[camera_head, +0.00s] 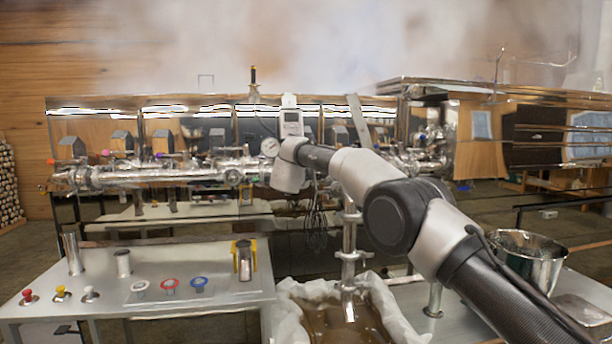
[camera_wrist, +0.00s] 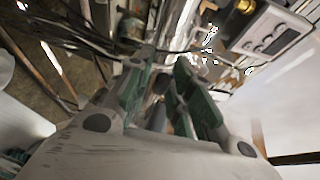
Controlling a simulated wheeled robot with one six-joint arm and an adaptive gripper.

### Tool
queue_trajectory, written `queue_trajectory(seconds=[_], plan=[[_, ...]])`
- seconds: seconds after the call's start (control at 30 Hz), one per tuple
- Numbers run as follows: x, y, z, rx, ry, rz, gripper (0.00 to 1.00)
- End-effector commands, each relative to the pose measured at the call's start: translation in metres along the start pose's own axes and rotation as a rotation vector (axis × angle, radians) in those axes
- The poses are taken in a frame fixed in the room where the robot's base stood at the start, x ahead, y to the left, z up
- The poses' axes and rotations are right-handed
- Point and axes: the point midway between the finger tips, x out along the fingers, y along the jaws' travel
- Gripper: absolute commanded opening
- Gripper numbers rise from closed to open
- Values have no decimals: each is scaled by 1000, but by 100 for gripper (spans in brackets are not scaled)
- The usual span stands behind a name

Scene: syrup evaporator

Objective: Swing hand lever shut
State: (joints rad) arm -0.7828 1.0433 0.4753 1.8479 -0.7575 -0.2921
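A flat grey bar (camera_head: 357,120) rises at a slant behind my arm, just right of a white controller box (camera_head: 291,118). It may be the hand lever, but I cannot be sure. My gripper is mostly hidden behind my wrist in the head view, by the steel pipework. In the wrist view my gripper (camera_wrist: 163,62) shows two fingers with green pads, standing apart with a narrow gap. Metal pipework (camera_wrist: 128,68) lies close beyond the fingertips. I cannot make out a lever between them, and contact is unclear.
The controller box also shows in the wrist view (camera_wrist: 272,38), close to the fingers. A steel manifold (camera_head: 165,174) with a gauge (camera_head: 270,147) runs left. A lined bin (camera_head: 290,326) stands below the vertical pipe. A steel bucket (camera_head: 525,262) sits right. Steam hangs above.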

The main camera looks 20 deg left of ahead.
Motion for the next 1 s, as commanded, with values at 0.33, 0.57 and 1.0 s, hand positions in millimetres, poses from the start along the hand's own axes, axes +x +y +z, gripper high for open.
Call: queue_trajectory(seconds=[0.33,0.57,1.0], plan=[[-21,-2,2,-1,-2,0,22],[-71,-1,2,-2,-4,0,22],[-120,0,0,-1,0,0,22]])
